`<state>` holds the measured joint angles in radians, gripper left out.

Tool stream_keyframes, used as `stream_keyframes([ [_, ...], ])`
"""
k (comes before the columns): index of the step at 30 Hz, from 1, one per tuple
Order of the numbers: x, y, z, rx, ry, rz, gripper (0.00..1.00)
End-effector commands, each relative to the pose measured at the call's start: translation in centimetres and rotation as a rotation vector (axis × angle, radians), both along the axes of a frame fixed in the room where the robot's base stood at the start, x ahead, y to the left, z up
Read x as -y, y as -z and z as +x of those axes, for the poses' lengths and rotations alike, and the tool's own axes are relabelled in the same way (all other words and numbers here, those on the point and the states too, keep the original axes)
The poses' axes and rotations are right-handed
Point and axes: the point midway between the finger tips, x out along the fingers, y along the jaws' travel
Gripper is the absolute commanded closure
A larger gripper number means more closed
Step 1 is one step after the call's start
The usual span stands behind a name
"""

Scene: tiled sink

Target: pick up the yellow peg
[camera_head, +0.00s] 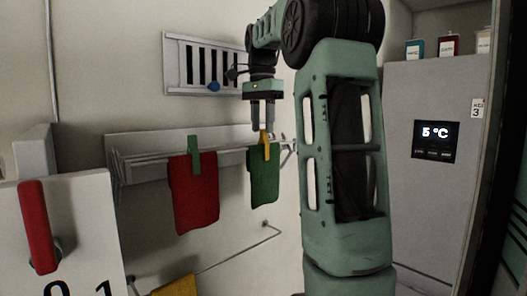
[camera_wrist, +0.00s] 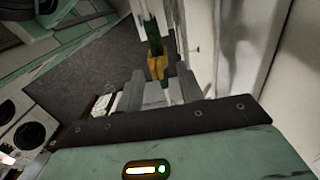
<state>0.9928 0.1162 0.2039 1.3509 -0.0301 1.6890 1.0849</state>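The yellow peg (camera_head: 267,146) is clipped upright over the top of a green cloth (camera_head: 264,178) on the wall rack. My gripper (camera_head: 263,126) points down just above the peg, its two fingers apart. In the wrist view the yellow peg (camera_wrist: 157,66) shows just beyond the gap between my fingertips (camera_wrist: 160,86). I see nothing held between the fingers. Whether a fingertip touches the peg's top I cannot tell.
A green peg (camera_head: 194,155) holds a red cloth (camera_head: 194,195) to the left on the same rack (camera_head: 135,160). A slatted wall panel (camera_head: 205,66) with a blue knob is above. A grey fridge (camera_head: 425,190) stands right. A red handle (camera_head: 38,226) is front left.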

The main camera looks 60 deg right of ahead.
Motion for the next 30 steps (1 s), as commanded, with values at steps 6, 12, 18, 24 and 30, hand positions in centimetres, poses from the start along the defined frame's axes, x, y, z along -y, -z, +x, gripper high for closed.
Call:
stream_keyframes([
  [6, 0.0, 1.5, -0.1, 0.000, 0.000, 0.000, 0.63],
  [12, -0.1, 3.2, -0.3, -0.002, 0.001, 0.003, 0.63],
  [18, -0.1, 5.8, -0.5, -0.002, 0.001, 0.002, 0.63],
  [24, -0.2, 6.7, -0.4, 0.000, 0.000, 0.000, 0.63],
  [30, -0.1, 6.7, -0.4, 0.000, 0.000, -0.001, 0.77],
])
